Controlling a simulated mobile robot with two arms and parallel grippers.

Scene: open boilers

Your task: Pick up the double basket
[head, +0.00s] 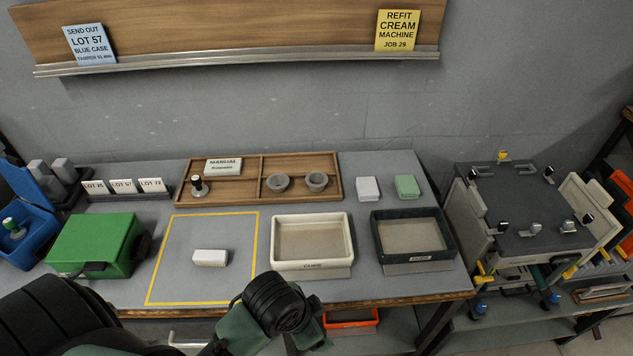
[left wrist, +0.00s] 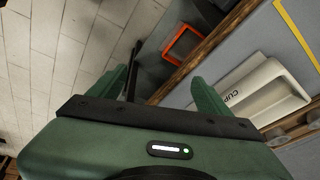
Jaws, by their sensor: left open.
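Two small grey round baskets, the left one (head: 278,182) and the right one (head: 317,180), sit side by side in the right compartment of a wooden tray (head: 260,199) at the back of the bench. The right one looks slightly larger, but I cannot tell surely which is the double basket. My left arm comes in low at the front edge. In the left wrist view my left gripper (left wrist: 163,85) has its green fingers wide apart with nothing between them. It is well in front of the baskets. My right gripper is not in view.
A cream bin (head: 313,264) and a dark bin (head: 418,257) stand in front of the wooden tray. A tamper (head: 197,187) and manual card (head: 223,167) share the tray. A green case (head: 97,245) is left; a white block (head: 210,258) lies inside the yellow outline. An open machine (head: 535,220) stands right.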

